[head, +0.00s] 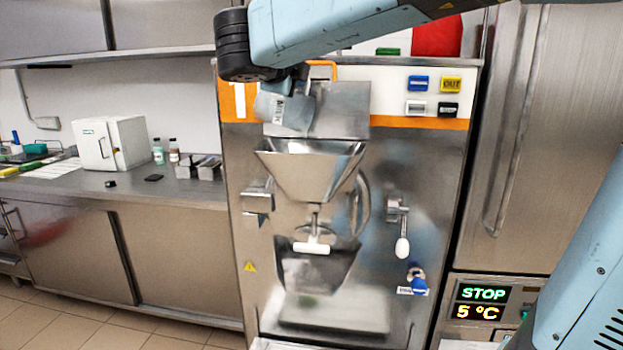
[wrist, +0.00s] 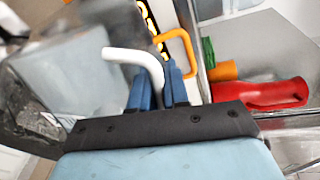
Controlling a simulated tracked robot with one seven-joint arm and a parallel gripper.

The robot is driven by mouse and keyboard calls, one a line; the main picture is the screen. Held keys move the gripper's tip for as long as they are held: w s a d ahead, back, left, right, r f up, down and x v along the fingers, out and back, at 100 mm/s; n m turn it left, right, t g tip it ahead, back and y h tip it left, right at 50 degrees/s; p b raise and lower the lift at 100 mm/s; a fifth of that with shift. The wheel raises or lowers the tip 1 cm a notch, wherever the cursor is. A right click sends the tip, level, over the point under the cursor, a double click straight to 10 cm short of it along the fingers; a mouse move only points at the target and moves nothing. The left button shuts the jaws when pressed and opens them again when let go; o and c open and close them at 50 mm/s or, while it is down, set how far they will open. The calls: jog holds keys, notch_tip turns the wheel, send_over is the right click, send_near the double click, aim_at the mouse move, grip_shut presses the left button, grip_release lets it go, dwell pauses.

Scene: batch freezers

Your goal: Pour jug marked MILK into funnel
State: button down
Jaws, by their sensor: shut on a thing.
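My gripper (head: 295,82) is shut on the white handle (wrist: 140,60) of the jug (head: 284,112); its blue fingers (wrist: 157,88) stand on both sides of the handle in the wrist view. The jug is tilted, and a small dark-lettered label shows on its side, too small to read surely. It hangs just above the left part of the steel funnel (head: 312,172) on the machine's front. In the wrist view the clear grey jug body (wrist: 75,75) fills the left side. No stream is plainly visible, and the funnel's inside is mostly hidden.
A steel cover with an orange handle (head: 322,66) stands behind the jug. A red object (head: 436,36) lies on top of the machine, also seen in the wrist view (wrist: 272,95). A lever with a white knob (head: 402,246) is at right. A counter (head: 140,190) is at left.

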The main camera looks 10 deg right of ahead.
jog(key=shift+w+a+f+n+h, duration=0.2)
jog(key=shift+w+a+n, duration=0.1)
jog(key=shift+a+n, duration=0.25)
jog(key=shift+w+a+f+n+h, duration=0.1)
jog(key=shift+w+a+n+h, duration=0.15)
jog(key=shift+a+n, duration=0.3)
jog(key=shift+w+a+f+n+g+b, duration=0.15)
jog(key=shift+w+a+f+n, duration=0.15)
jog(key=shift+a, duration=0.1)
jog(key=shift+w+a+f+n+g+b, duration=0.15)
jog(key=shift+w+a+n, duration=0.05)
jog(key=shift+a+n, duration=0.15)
jog(key=shift+w+a+r+n+h+b, duration=0.15)
jog(key=shift+w+a+n+b, duration=0.15)
jog(key=shift+a, duration=0.3)
jog(key=shift+w+a+r+n+h+b, duration=0.15)
jog(key=shift+w+a+n, duration=0.1)
jog(key=shift+w+a, duration=0.25)
jog(key=shift+w+a+f+n+h+b, duration=0.55)
jog(key=shift+w+a+n+b, duration=0.4)
jog(key=shift+a+n, duration=0.95)
jog(key=shift+w+a+f+n+h+b, duration=0.4)
jog(key=shift+w+a+f+n+b, duration=0.6)
jog(key=shift+n, duration=1.45)
jog(key=shift+w+a+f+n+h+b, duration=0.2)
jog(key=shift+w+a+n+h+b, duration=0.55)
jog(key=shift+a+n, duration=1.35)
jog(key=shift+d+y+b, duration=0.1)
jog(key=shift+y+b, duration=0.15)
jog(key=shift+b, duration=0.1)
